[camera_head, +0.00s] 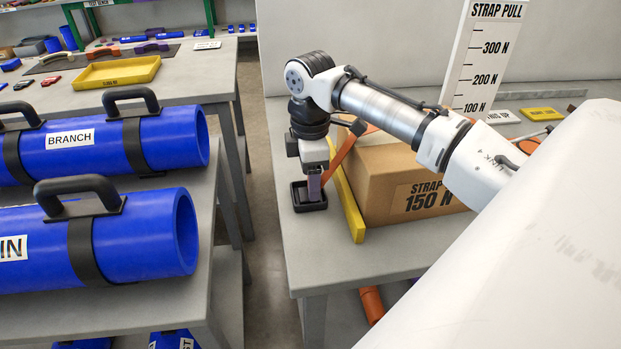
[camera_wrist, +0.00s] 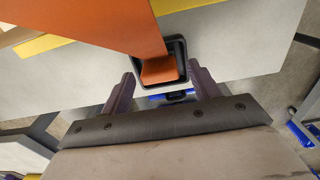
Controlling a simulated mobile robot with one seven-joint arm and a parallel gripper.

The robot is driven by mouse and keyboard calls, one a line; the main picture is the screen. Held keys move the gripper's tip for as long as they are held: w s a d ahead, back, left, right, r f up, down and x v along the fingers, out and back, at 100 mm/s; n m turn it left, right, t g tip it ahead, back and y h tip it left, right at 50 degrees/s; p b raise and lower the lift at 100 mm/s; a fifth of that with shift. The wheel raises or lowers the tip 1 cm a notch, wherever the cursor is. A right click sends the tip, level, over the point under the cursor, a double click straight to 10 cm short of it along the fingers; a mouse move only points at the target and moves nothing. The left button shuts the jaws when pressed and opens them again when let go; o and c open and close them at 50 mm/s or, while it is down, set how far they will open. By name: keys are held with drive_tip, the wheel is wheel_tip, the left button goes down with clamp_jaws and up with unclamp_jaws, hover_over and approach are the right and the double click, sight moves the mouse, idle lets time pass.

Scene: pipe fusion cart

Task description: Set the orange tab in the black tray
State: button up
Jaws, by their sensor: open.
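The orange strap (camera_head: 341,152) runs down from the box side towards my gripper (camera_head: 314,182). In the wrist view the strap (camera_wrist: 125,25) is wide and close, and its orange tab end (camera_wrist: 160,71) lies within the black tray's opening. The small square black tray (camera_head: 309,208) stands on the table's left edge, and its rim (camera_wrist: 182,50) shows around the tab. My gripper (camera_wrist: 163,76) is open, its purple fingers apart on either side of the tray and tab. In the head view the fingers hide the tab.
A cardboard box (camera_head: 385,185) marked 150 N stands right of the tray, with a yellow bar (camera_head: 347,200) between them. A strap pull scale board (camera_head: 487,55) stands behind. Blue pipes (camera_head: 100,240) lie on a cart to the left, across a gap.

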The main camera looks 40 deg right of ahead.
wheel_tip(320, 180, up, 11)
idle(0.3)
